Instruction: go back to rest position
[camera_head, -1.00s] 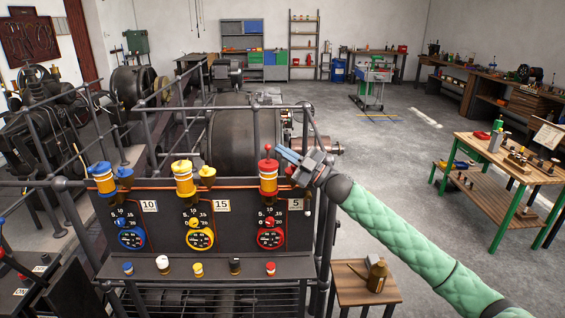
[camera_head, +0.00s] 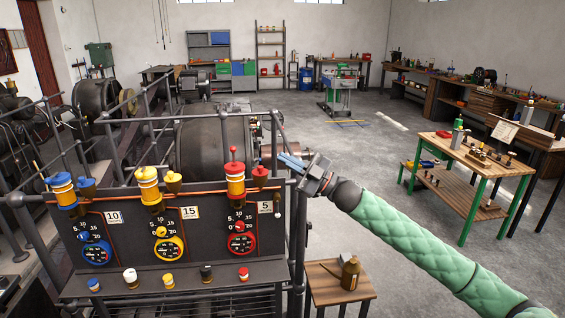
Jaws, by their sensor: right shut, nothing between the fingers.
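My right gripper (camera_head: 290,161) is shut and empty, held in the air just right of the red-topped part (camera_head: 235,175) on the control panel. Its green padded arm comes in from the lower right. The dark panel (camera_head: 190,258) carries a blue-and-yellow part (camera_head: 62,190), a yellow-and-white part (camera_head: 148,185) and the red one along its top, with blue, yellow and red gauges below. My left gripper is not in view.
A small wooden stool (camera_head: 325,295) with a brass can (camera_head: 351,272) stands below my right arm. Railings and large machines fill the left. A green-legged workbench (camera_head: 440,150) stands at the right. The grey floor between is open.

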